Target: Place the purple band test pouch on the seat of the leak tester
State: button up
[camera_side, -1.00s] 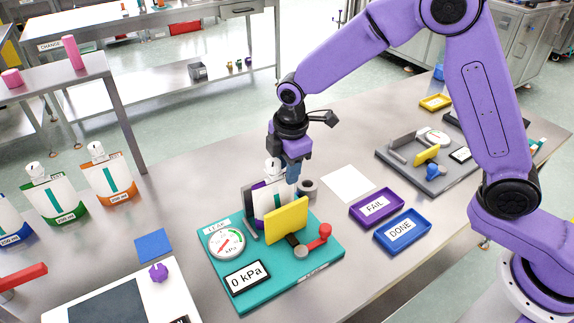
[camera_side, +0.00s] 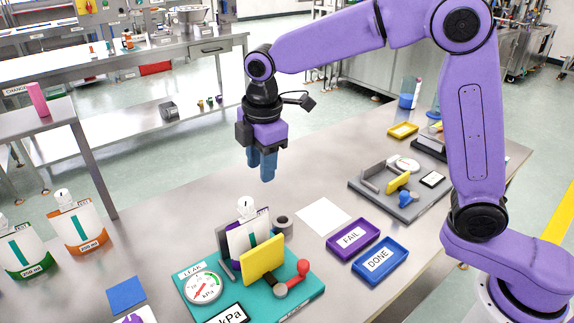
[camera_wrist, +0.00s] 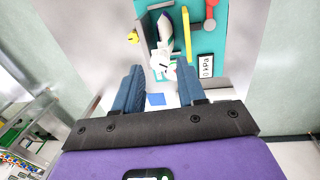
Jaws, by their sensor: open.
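The purple band test pouch (camera_side: 244,240) stands upright on the teal leak tester (camera_side: 301,304), between a grey plate and the yellow plate (camera_side: 262,259). Its white cap (camera_side: 246,208) points up. Its lower part is hidden behind the yellow plate, so I cannot tell whether its bottom touches the seat. The pouch also shows in the wrist view (camera_wrist: 164,32), seen from above beyond my fingers. My gripper (camera_side: 262,172) is open and empty, above and apart from the pouch. Its blue fingers also show in the wrist view (camera_wrist: 158,88).
The purple FAIL tray (camera_side: 353,237) and blue DONE tray (camera_side: 380,260) lie right of the tester. A white sheet (camera_side: 323,215) lies behind them. A green band pouch (camera_side: 24,247) and an orange band pouch (camera_side: 80,227) stand at left. A second grey fixture (camera_side: 397,203) stands further back.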

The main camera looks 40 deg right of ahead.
jog(key=shift+s+r, duration=0.1)
jog(key=s+d+f+m, duration=0.1)
jog(key=s+d, duration=0.5)
jog(key=s, duration=0.4)
jog(key=s+d+f+m, duration=0.2)
jog(key=s+d, duration=0.3)
jog(key=s, duration=0.4)
jog(key=s+d+f+m+g, duration=0.1)
jog(key=s+d+m, duration=0.1)
jog(key=s+d, duration=0.4)
jog(key=s, duration=0.4)
jog(key=shift+s+d+f, duration=0.15)
jog(key=shift+s+d, duration=0.15)
jog(key=shift+s, duration=0.05)
